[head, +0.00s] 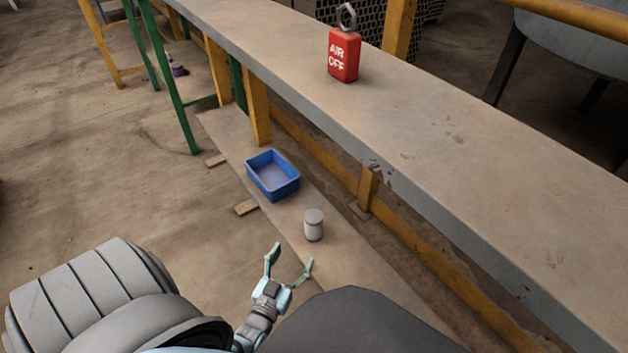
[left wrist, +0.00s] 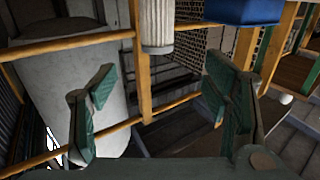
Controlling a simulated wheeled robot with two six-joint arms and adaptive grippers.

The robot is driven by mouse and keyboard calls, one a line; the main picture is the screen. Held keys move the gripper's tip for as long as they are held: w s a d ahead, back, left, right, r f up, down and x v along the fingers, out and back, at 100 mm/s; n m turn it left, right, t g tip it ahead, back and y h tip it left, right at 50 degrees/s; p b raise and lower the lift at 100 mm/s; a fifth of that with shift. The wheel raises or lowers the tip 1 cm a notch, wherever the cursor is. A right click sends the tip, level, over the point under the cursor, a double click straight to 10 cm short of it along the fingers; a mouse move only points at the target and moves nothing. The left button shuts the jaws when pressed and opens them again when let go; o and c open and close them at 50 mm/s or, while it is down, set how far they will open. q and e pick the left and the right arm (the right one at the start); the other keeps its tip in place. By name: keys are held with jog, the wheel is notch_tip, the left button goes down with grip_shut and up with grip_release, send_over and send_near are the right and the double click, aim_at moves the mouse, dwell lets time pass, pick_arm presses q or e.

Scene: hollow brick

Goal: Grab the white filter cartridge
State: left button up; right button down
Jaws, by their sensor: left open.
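The white filter cartridge (head: 313,226) stands upright on the low plank beneath the bench, with a grey top. My left gripper (head: 290,256) is open and empty, just below and left of the cartridge in the head view, apart from it. My right gripper is not in view.
A blue bin (head: 272,176), empty, sits on the low plank (head: 345,262) behind the cartridge. A red AIR OFF tag block (head: 343,56) stands on the long bench top (head: 440,130). Yellow rails and posts run under the bench. The floor at left is mostly clear.

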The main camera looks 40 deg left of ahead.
aim_at(310, 225)
pick_arm(q)
jog(key=x, duration=0.2)
jog(key=b+x, duration=0.1)
jog(key=x, duration=0.2)
jog(key=b+x, duration=0.1)
jog(key=x, duration=0.2)
jog(key=shift+a+r, duration=0.1)
jog(key=shift+r, duration=0.2)
jog(key=b+x, duration=0.1)
jog(key=x, duration=0.1)
jog(key=b+x, duration=0.1)
jog(key=x, duration=0.1)
jog(key=b+x, duration=0.1)
jog(key=x, duration=0.1)
jog(key=shift+w+d+r, duration=0.1)
jog(key=shift+w+d, duration=0.15)
jog(key=shift+r, duration=0.1)
jog(key=c, duration=1.3)
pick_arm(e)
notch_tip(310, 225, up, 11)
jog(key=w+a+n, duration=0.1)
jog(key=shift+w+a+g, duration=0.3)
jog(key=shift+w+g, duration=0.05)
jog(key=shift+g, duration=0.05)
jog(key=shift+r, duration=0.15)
